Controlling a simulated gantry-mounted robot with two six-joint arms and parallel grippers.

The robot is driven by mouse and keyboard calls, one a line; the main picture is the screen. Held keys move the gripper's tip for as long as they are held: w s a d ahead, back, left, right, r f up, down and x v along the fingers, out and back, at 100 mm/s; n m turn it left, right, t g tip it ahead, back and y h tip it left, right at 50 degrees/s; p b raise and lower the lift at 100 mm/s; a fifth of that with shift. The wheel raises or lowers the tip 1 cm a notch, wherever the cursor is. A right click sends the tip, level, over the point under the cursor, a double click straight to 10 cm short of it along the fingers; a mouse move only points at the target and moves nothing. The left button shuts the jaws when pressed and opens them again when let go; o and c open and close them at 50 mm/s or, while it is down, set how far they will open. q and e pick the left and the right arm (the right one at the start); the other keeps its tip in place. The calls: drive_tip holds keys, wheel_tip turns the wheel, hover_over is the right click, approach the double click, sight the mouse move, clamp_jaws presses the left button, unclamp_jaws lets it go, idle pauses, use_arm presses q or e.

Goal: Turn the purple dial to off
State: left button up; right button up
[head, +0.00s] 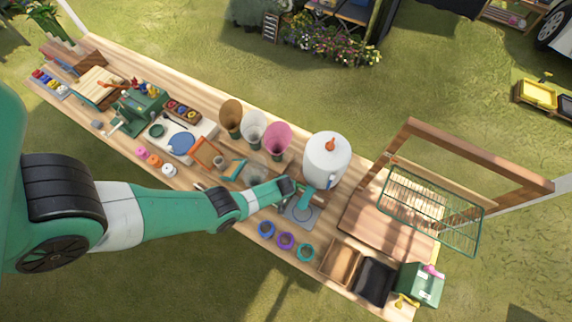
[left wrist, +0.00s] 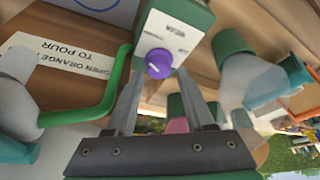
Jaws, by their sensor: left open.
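The purple dial (left wrist: 158,63) is a round knob with a small light mark on its face. It sits on the white front panel (left wrist: 172,40) of a small green box in the left wrist view. My left gripper (left wrist: 160,80) is open, with its fingertips on either side of the dial's lower edge. I cannot tell whether they touch it. In the head view, my left gripper (head: 303,198) is over the table by the white dispenser (head: 326,160). The dial is not discernible there. The panel's markings are too small to read.
A bent green bar (left wrist: 100,105) stands left of my fingers, near a sign (left wrist: 58,68) reading "open orange to pour". Blue, purple and teal rings (head: 285,240) lie along the table's front edge.

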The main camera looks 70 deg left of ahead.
use_arm(q)
drive_tip(key=shift+b+x, duration=0.5)
drive_tip(key=shift+x, duration=0.65)
use_arm(e)
drive_tip(key=shift+w+a+f+h, duration=0.1)
drive_tip(key=shift+f+h, duration=0.05)
drive_tip(key=shift+f, duration=0.35)
drive_tip(key=shift+a+f+h, duration=0.1)
drive_tip(key=shift+f+h, duration=0.05)
drive_tip(key=shift+f, duration=0.35)
use_arm(q)
drive_tip(key=shift+r, duration=0.1)
clamp_jaws()
